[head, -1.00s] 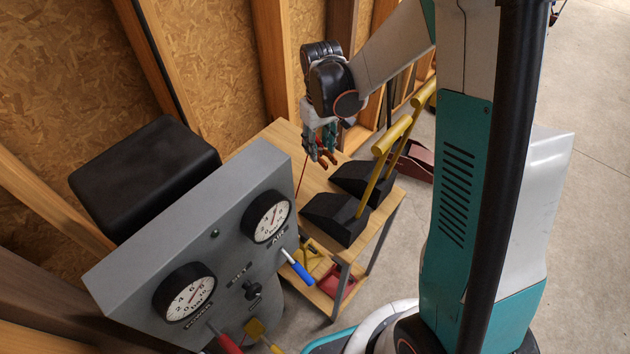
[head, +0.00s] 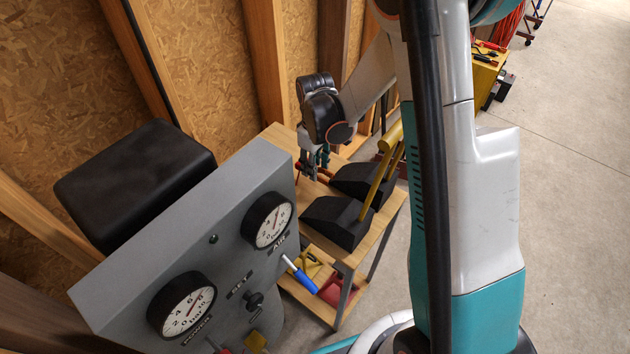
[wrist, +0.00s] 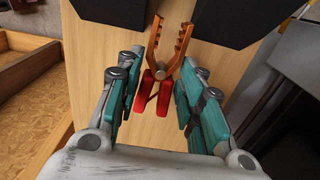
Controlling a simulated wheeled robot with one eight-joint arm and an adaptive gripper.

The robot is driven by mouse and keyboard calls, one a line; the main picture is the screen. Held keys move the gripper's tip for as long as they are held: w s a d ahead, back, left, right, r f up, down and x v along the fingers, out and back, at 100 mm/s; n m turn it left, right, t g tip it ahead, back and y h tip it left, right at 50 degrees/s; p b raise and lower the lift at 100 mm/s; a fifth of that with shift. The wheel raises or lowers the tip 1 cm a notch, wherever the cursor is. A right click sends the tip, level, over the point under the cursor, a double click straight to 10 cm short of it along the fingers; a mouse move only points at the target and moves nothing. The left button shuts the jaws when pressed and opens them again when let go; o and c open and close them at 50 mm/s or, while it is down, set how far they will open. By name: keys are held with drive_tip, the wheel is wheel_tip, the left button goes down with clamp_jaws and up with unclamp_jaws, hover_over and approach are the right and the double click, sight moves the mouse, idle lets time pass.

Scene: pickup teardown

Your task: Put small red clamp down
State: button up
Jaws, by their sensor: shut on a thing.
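The small red clamp has red handles and orange toothed jaws (wrist: 163,60). In the wrist view its handles lie between the teal fingers of my gripper (wrist: 160,92), and its jaws point away from my wrist. My gripper is shut on it. In the head view my gripper (head: 314,160) is low over the wooden table (head: 277,133), behind the black chocks, and only a little of the clamp shows. The pale table top lies below the clamp in the wrist view. I cannot tell whether the clamp touches it.
Two black wedge chocks (head: 335,222) with yellow handles (head: 381,165) stand on the table close to my gripper. A grey gauge panel (head: 225,235) stands in front at the left. The lower shelf holds yellow and red items. A stud wall is behind the table.

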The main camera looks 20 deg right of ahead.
sight(315, 186)
drive_tip(key=shift+f+b, duration=0.75)
drive_tip(key=shift+f, duration=2)
drive_tip(key=shift+f, duration=0.2)
drive_tip(key=o, duration=1.1)
drive_tip(key=shift+r, duration=0.2)
